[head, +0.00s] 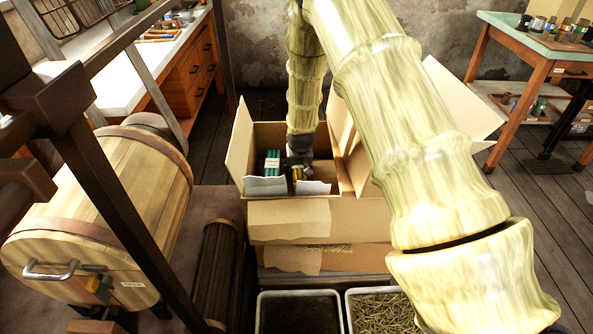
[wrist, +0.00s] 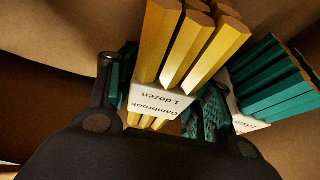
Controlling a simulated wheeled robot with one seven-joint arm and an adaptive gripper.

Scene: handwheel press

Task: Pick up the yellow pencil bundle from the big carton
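The yellow pencil bundle (wrist: 190,45) has a white paper band with printed lettering. In the wrist view it sits between the two dark fingers of my gripper (wrist: 160,95), which have teal pads. The fingers are partly closed, close against both sides of the band, and appear shut on it. In the head view my gripper (head: 300,160) reaches down into the big open carton (head: 290,219), with a bit of the yellow bundle (head: 297,181) showing below it. The bundle's lower end is hidden, so I cannot tell whether it touches the carton floor.
A teal pencil bundle (wrist: 272,82) stands right beside the yellow one in the wrist view; it is left of my gripper in the head view (head: 272,164). The carton's raised flaps (head: 241,146) surround the opening. Two bins (head: 300,312) stand in front, a wooden barrel-like body (head: 95,215) at left.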

